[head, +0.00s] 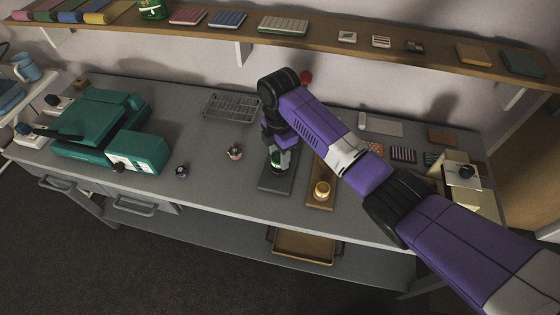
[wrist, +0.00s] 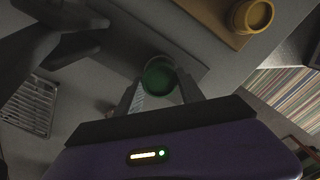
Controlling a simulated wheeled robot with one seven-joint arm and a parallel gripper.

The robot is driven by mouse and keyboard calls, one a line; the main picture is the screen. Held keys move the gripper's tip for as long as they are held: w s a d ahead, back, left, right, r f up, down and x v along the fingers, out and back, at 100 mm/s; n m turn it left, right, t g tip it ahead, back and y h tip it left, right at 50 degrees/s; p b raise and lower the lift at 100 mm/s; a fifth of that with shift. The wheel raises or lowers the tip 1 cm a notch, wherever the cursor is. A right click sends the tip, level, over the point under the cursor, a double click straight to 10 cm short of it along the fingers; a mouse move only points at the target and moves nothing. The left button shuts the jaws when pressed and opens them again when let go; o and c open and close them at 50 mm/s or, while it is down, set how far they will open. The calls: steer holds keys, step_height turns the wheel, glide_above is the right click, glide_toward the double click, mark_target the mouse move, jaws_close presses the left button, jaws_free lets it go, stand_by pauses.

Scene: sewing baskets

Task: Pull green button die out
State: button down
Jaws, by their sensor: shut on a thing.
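The green button die (wrist: 158,78) shows as a round green piece between my two fingers in the wrist view. My gripper (wrist: 160,84) is shut on it. In the head view, my gripper (head: 278,152) points down over a dark grey board (head: 271,183) on the counter, with the die (head: 277,168) showing dark and green just under it. The arm and fingers hide part of the die. I cannot tell whether the die touches the board.
A wooden board (head: 318,200) with a yellow round die (head: 322,189) lies just right on the grey counter (head: 220,190). A wire rack (head: 232,107) stands behind, left. Two small dark pieces (head: 235,152) (head: 182,171) and a teal machine (head: 136,152) are farther left.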

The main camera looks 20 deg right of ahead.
steer(key=shift+r, duration=0.1)
stand_by(0.4)
steer(key=shift+s+r+p, duration=0.1)
steer(key=shift+r+p, duration=1.9)
steer(key=shift+d+f, duration=0.1)
